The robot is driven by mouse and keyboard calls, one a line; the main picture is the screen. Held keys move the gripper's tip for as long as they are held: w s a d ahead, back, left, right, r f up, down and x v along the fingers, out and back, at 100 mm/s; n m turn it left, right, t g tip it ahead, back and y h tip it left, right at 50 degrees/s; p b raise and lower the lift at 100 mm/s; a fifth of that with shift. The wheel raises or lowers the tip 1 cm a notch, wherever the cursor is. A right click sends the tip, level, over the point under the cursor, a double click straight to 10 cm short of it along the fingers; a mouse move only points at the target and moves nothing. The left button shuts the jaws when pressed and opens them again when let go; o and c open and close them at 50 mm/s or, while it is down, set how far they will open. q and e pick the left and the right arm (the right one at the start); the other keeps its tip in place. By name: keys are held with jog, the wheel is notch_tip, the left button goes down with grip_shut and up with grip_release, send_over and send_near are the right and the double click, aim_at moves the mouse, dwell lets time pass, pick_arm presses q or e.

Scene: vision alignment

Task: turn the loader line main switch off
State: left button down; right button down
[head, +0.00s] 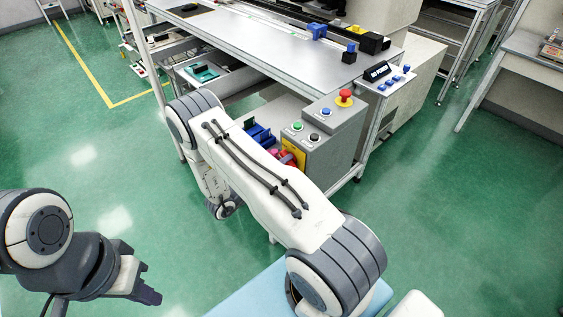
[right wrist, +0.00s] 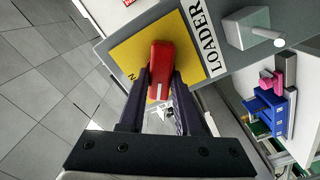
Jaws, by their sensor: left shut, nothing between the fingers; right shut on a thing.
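The loader switch is a red handle (right wrist: 161,62) on a yellow plate (right wrist: 128,50), beside a "LOADER" label, in the right wrist view. My right gripper (right wrist: 161,80) is shut on the red handle, one dark finger on each side. Lettering ending in "N" shows at the plate's left; the rest is hidden. In the head view, the yellow plate (head: 297,147) shows on the side of the grey control box (head: 332,137), partly behind my right arm, which hides most of that gripper. My left gripper (head: 150,283) is shut and empty, low at the left, away from the box.
Green floor is clear at left and right.

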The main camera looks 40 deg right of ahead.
jog(key=n, duration=0.6)
jog(key=shift+f+n, duration=0.15)
jog(key=shift+n, duration=0.25)
dwell(0.3)
jog(key=c, duration=0.6)
grip_release()
jog(key=shift+d, duration=0.1)
jog(key=a+b, duration=0.2)
jog(key=a, duration=0.8)
jog(key=shift+s+a, duration=0.3)
jog(key=shift+s, duration=0.05)
